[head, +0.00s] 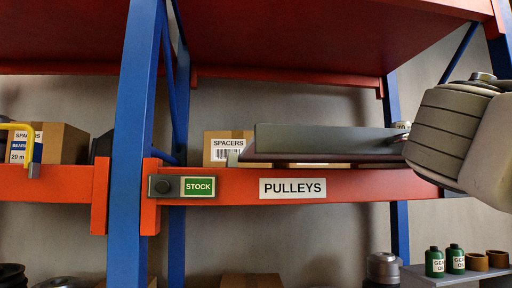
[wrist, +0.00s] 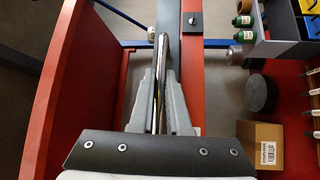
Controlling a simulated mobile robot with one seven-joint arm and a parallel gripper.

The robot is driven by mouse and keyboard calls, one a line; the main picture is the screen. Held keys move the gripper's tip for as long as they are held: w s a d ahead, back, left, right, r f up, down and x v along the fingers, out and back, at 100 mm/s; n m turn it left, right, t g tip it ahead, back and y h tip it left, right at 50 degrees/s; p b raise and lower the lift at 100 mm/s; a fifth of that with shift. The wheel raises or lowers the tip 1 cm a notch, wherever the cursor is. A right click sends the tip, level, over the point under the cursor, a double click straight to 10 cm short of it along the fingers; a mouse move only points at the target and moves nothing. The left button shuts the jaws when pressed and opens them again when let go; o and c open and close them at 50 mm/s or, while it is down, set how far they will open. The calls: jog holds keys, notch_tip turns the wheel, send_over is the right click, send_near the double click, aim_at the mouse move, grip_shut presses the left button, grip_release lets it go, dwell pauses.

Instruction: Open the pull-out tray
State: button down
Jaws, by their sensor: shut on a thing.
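The pull-out tray (head: 320,139) shows in the head view as a long, dark grey box above the orange beam labelled PULLEYS. Its right end meets my arm, and how far it is pulled out cannot be told. In the wrist view, my gripper (wrist: 163,78) has its two pale grey fingers shut on a shiny metal bar (wrist: 161,52), which looks like the tray's handle. The bar runs alongside the orange beam (wrist: 190,70). In the head view the fingers are hidden by my arm.
A SPACERS carton (head: 222,147) stands behind the tray. A blue upright (head: 134,130) and a green STOCK sign (head: 198,187) are to the left. Green bottles (head: 434,262) stand on a low grey surface at lower right. A red shelf (head: 290,40) hangs above.

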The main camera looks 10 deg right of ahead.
jog(key=shift+f, duration=0.1)
jog(key=c, duration=0.9)
grip_release()
jog(key=shift+s+a, duration=0.1)
jog(key=shift+a, duration=0.05)
